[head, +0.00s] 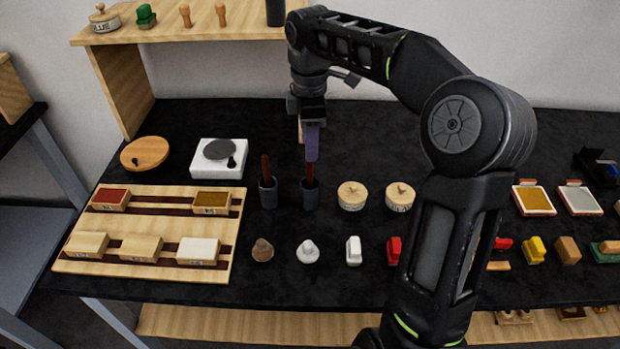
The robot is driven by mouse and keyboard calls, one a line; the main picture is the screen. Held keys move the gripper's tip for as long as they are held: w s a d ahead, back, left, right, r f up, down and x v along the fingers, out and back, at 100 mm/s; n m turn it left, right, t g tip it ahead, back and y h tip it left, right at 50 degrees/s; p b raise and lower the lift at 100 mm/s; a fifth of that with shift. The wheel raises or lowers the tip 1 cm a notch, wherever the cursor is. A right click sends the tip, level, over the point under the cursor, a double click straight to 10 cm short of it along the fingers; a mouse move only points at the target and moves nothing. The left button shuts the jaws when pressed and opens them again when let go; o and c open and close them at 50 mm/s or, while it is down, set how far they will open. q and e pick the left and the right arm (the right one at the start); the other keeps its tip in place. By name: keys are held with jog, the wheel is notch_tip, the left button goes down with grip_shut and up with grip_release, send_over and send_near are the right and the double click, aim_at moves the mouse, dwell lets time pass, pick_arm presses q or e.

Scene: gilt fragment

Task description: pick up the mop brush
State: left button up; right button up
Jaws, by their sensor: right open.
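Two dark cups stand on the black table, each with a reddish-brown brush handle upright in it. One brush handle (266,168) is in the left cup (268,195). The other brush handle (309,174) is in the right cup (310,196). The bristles are hidden inside, so I cannot tell which is the mop brush. My right gripper (312,154) points down directly above the right cup, with its purplish finger at the top of that handle. It is open; whether it touches the handle is unclear. My left gripper is not in view.
Two round lidded wooden pots (352,196) stand close to the right of the cups. A slotted wooden rack (145,269) with blocks lies to the left. A white device (218,158) with a grey disc sits behind it. Small coloured items line the front.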

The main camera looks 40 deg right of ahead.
aim_at(310, 168)
notch_tip(310, 168, down, 2)
jog(key=shift+d, duration=0.1)
jog(key=shift+w+f, duration=0.1)
jog(key=shift+f, duration=0.25)
jog(key=shift+f+p, duration=0.4)
jog(key=shift+f, duration=2.2)
jog(key=shift+c, duration=0.3)
grip_shut()
